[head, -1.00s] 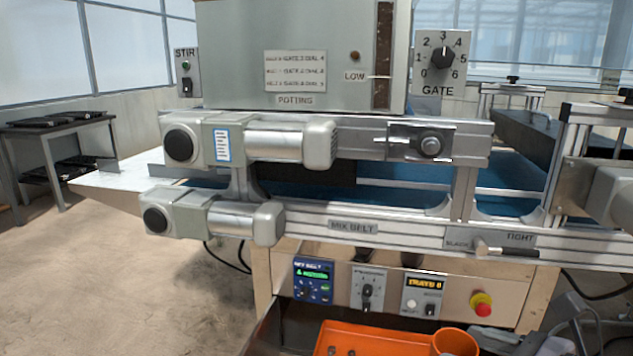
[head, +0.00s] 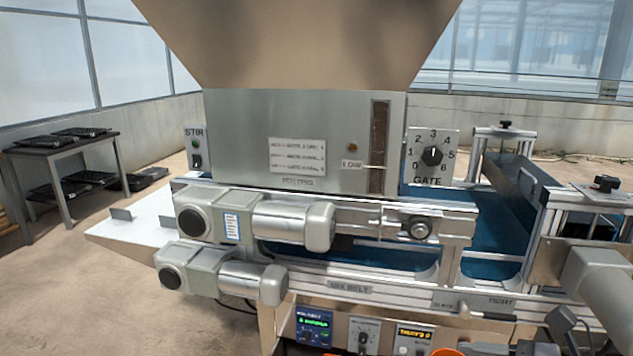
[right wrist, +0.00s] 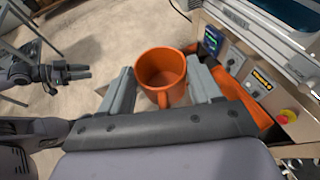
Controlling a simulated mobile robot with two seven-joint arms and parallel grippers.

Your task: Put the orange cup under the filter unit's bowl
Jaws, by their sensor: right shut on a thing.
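The orange cup (right wrist: 160,68) is between the fingers of my right gripper (right wrist: 160,88) in the right wrist view. The gripper is shut on it, and the cup's open top and handle show. A small orange piece (head: 447,352), which looks like the cup's rim, shows at the bottom edge of the head view. My left gripper (right wrist: 72,73) shows small at the left of the right wrist view, apart from the cup; its jaw state is unclear. I cannot make out the filter unit or its bowl in either view.
The potting machine with its mix belt (head: 350,289) fills the middle of the head view. An orange tray (right wrist: 243,98) lies right of the cup, beside the control panel (right wrist: 235,62). A dark table with trays (head: 62,150) stands far left. Open floor (right wrist: 100,50) shows beyond the cup.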

